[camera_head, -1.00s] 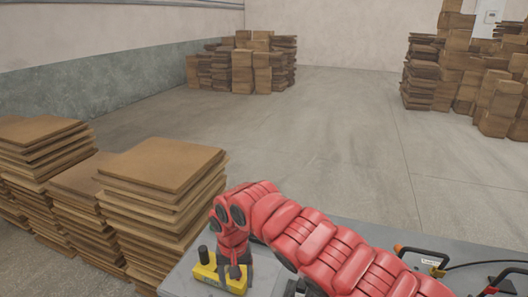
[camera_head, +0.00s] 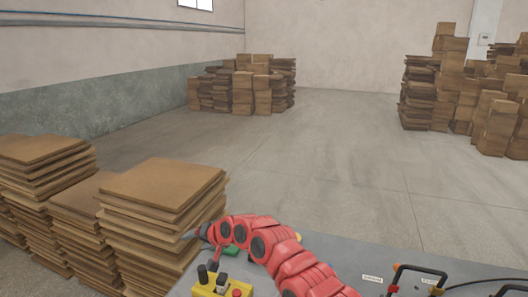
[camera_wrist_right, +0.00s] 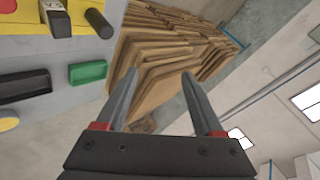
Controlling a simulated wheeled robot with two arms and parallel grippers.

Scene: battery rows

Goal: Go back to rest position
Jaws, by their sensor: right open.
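My right gripper (camera_head: 190,235) is at the end of the red right arm, at the table's left edge beside the cardboard stacks, above the far side of the yellow box. In the right wrist view the right gripper (camera_wrist_right: 158,78) has its two grey fingers spread apart with nothing between them. A yellow box (camera_head: 205,289) with black knobs and a red button stands on the grey table, nearer to me than the gripper. The yellow box is also at the upper left of the wrist view (camera_wrist_right: 22,86). My left gripper is out of view.
Cardboard stacks (camera_head: 165,185) stand close to the left of the grey table (camera_head: 345,257). A green part (camera_head: 231,251) lies by my arm. Black handles with orange clips (camera_head: 420,268) and a cable are at the right. Boxes (camera_head: 258,85) stand far back; the floor between is clear.

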